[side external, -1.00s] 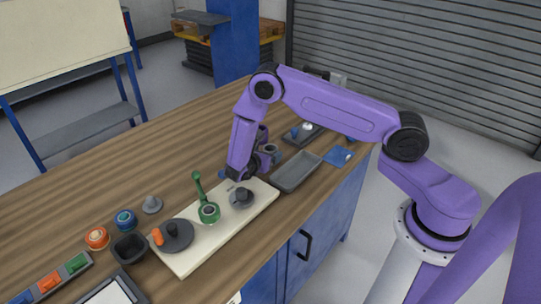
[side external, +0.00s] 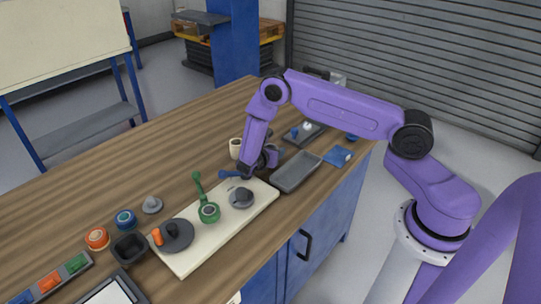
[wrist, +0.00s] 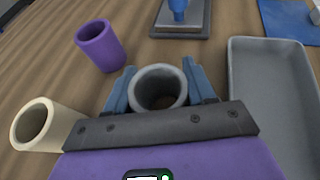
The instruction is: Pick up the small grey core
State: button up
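The small grey core (wrist: 160,88) is a short hollow cylinder standing on the wooden bench, its open rim facing the wrist camera. My gripper (wrist: 159,80) has a blue finger on each side of it, left and right, at about its width. Firm contact on both sides cannot be made out. In the side view my gripper (side external: 262,165) is low over the bench beside the grey tray, and the arm largely hides the core.
A purple core (wrist: 100,46) and a cream core (wrist: 34,124) stand to the left in the wrist view. The grey tray (wrist: 272,100) is close on the right. A dark base with a blue peg (wrist: 178,10) is beyond. The cream board (side external: 215,240) with a green tool lies nearer.

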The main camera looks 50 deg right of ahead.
jog(key=c, duration=0.4)
